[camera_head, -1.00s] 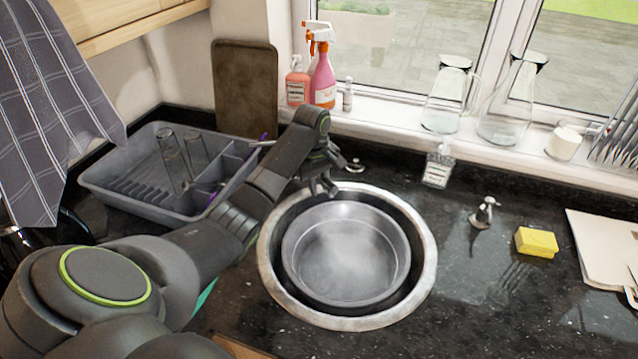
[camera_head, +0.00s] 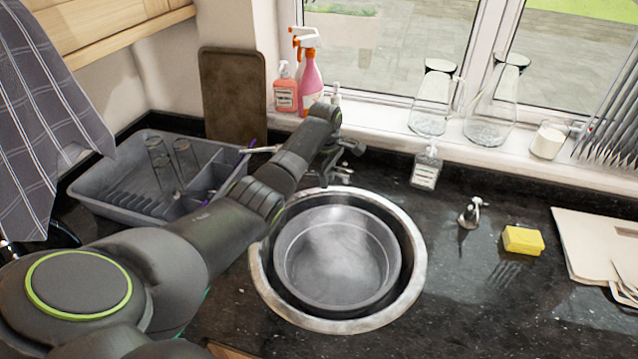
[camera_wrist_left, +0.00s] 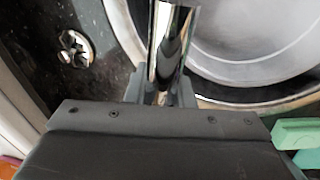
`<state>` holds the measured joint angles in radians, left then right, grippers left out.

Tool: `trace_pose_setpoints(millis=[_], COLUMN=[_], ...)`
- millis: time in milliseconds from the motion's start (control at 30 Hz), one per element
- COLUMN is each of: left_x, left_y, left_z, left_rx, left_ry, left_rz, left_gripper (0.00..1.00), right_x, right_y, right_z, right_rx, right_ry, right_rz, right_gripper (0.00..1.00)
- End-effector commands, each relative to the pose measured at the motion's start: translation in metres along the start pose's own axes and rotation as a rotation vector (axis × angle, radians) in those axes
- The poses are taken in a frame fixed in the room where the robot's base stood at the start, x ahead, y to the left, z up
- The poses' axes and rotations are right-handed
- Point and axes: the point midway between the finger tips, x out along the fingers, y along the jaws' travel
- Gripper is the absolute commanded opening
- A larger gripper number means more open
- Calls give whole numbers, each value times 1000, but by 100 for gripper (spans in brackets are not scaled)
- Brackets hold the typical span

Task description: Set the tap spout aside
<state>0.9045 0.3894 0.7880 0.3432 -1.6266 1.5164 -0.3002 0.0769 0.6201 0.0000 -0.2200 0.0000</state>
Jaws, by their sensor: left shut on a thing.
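The tap spout (camera_wrist_left: 172,40) is a shiny chrome tube in the left wrist view, running between my gripper's fingers and up past the sink's rim. My left gripper (camera_wrist_left: 160,92) is shut on it. In the head view my left gripper (camera_head: 346,153) is at the far edge of the sink, near the window side; the spout is mostly hidden there by the gripper and arm. A small chrome tap handle (camera_wrist_left: 75,48) stands on the counter left of the spout in the wrist view. My right gripper is not in view.
A round metal sink (camera_head: 420,270) holds a grey basin (camera_head: 335,262). A grey dish rack (camera_head: 110,200) with glasses is left. Spray and pink bottles (camera_head: 311,80) stand by the window.

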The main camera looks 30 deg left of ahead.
Motion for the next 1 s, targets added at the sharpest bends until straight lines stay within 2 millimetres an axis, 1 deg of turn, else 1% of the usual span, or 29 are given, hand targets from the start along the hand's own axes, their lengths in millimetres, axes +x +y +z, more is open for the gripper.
trace_pose_setpoints(millis=[33,200,500,700,1000], left_x=[3,5,5,4,3], left_y=[6,19,34,38,40], left_z=[1,0,-2,-4,-4], left_rx=[-26,-108,-202,-230,-239], left_ry=[2,10,18,21,22], left_rz=[4,5,5,3,4], left_gripper=[0,0,0,0,0], right_x=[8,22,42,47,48], right_y=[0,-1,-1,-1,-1], right_z=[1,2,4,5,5], right_rx=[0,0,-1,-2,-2], right_ry=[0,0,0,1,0], right_rz=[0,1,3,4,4], right_gripper=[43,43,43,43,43])
